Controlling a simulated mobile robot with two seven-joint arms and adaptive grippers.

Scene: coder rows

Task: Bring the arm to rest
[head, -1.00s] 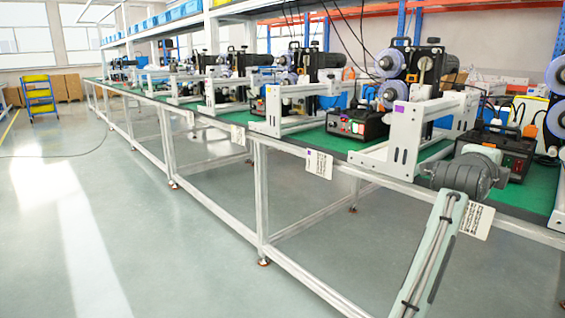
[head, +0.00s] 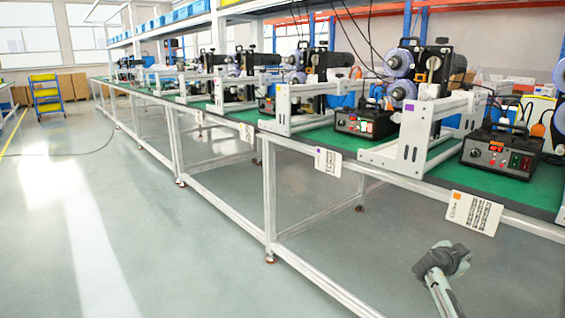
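My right arm comes in from the bottom right in the head view. Its dark grey end, my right gripper (head: 443,262), hangs over open floor in front of the long workbench (head: 240,118), below the bench edge and apart from it. The fingers cannot be made out, so I cannot tell whether it is open or shut. Nothing is seen held by it. My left arm and gripper are not in view.
Coder machines stand in a row on the bench's green top. The nearest has a black control box (head: 500,152) and white frame (head: 415,138). A label card (head: 473,213) hangs at the bench edge. A blue-yellow trolley (head: 46,95) stands far left.

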